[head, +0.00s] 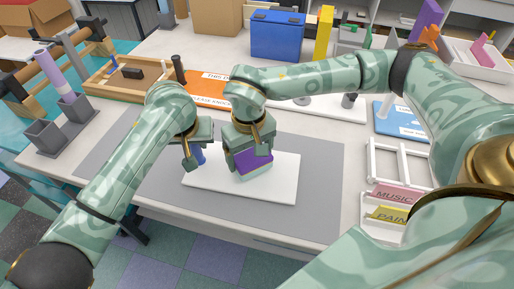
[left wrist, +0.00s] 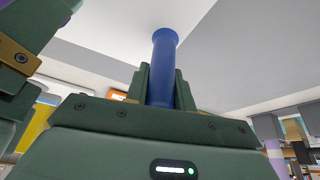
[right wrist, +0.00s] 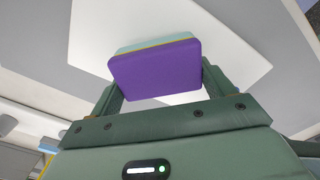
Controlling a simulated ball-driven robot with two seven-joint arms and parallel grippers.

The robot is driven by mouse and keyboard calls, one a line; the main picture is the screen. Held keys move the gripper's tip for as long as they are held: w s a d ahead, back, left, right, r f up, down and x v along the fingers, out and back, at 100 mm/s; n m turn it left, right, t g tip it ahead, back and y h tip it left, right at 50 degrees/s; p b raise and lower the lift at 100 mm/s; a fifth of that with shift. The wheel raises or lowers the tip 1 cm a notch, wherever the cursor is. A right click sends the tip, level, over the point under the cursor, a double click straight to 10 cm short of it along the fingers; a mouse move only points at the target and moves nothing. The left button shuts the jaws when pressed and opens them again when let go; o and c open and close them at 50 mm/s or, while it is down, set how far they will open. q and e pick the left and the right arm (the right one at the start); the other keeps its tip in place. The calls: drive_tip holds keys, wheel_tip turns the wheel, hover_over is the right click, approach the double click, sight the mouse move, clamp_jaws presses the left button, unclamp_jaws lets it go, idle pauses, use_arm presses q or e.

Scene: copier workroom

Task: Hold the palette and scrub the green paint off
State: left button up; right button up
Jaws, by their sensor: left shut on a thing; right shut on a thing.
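The palette (head: 283,184) is a flat white board lying on a grey mat (head: 325,160). A blue upright handle (head: 201,156) stands at its left end. My left gripper (head: 196,150) is shut on this handle, which also shows between the fingers in the left wrist view (left wrist: 163,70). My right gripper (head: 248,152) is shut on a purple sponge (head: 255,163) with a thin yellow band and a pale green layer. The sponge is low over the middle of the palette, pale side down; contact is unclear. No green paint is visible; the sponge and arms hide part of the board.
A white rack with labelled plates (head: 393,192) stands to the right, near my right arm. A wooden tray (head: 100,92) and grey holders (head: 45,137) are at the left. A blue box (head: 278,37) and yellow block (head: 323,32) stand behind. The mat's front is clear.

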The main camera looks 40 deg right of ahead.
use_arm(q)
drive_tip(key=shift+a+f, duration=0.1)
drive_tip(key=shift+f, duration=0.05)
use_arm(e)
drive_tip(key=shift+r, duration=3.45)
use_arm(q)
drive_tip(key=o, duration=1.1)
drive_tip(key=shift+c, duration=0.2)
drive_tip(key=shift+w, duration=0.1)
use_arm(e)
drive_tip(key=shift+w, duration=0.1)
use_arm(q)
drive_tip(key=v, duration=1.2)
